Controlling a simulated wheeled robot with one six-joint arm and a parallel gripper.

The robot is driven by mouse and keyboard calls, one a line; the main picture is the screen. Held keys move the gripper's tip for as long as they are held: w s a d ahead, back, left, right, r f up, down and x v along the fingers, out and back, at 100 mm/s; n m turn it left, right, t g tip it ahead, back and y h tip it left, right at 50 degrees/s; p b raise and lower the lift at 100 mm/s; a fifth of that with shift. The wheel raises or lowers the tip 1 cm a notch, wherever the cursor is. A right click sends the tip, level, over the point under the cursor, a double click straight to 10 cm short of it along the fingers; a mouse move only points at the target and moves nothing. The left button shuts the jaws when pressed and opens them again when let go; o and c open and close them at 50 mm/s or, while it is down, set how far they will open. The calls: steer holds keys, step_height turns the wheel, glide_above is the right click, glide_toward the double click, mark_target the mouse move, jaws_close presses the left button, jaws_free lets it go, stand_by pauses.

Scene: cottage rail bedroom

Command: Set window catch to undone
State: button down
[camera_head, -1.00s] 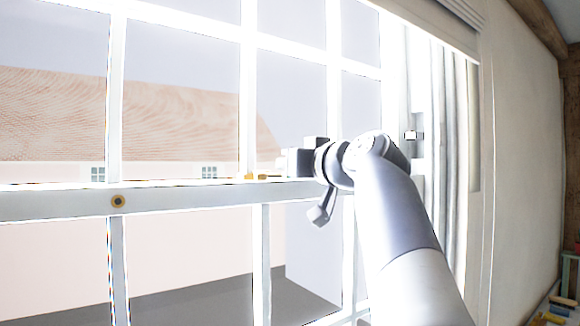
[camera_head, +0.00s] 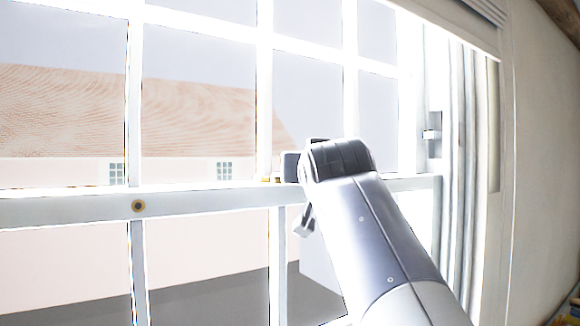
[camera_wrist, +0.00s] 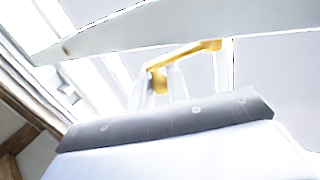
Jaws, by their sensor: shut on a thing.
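The window catch is brass. In the wrist view its long arm (camera_wrist: 190,52) slants along the pale window rail, and its knob end (camera_wrist: 158,80) sits between the two pale fingers of my gripper (camera_wrist: 160,87). My gripper is shut on this knob end. In the head view only a small brass bit of the catch (camera_head: 267,180) shows on top of the middle rail, just left of my gripper (camera_head: 290,167). My own wrist and forearm hide the rest of the catch and the fingertips there.
The white window rail (camera_head: 70,208) crosses the view, with a small round brass fitting (camera_head: 138,206) at left. White glazing bars frame the panes. A pale curtain (camera_head: 470,170) and a wall (camera_head: 540,170) stand at right. A building shows outside.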

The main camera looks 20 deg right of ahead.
steer(key=shift+s+a+m+g+h+b, duration=0.2)
steer(key=shift+s+a+m+g+h, duration=0.4)
steer(key=shift+m+g+h, duration=1.2)
steer(key=shift+s+a+m+g+h+b, duration=0.35)
steer(key=shift+a+m+g+h, duration=0.45)
steer(key=shift+m+g+h, duration=1)
steer(key=shift+s+a+m+g+h+b, duration=0.1)
steer(key=shift+s+a+m+g+h, duration=0.55)
steer(key=shift+m+g+h, duration=1.15)
steer(key=shift+w+n+h, duration=0.1)
steer(key=shift+n+h, duration=0.2)
steer(key=shift+h, duration=0.1)
steer(key=shift+f, duration=0.1)
steer(key=c, duration=1.5)
jaws_free()
steer(key=shift+o, duration=0.2)
steer(key=shift+a, duration=0.15)
steer(key=b+v, duration=0.1)
steer(key=v, duration=0.9)
steer(key=shift+s+a, duration=0.2)
steer(key=shift+a, duration=0.1)
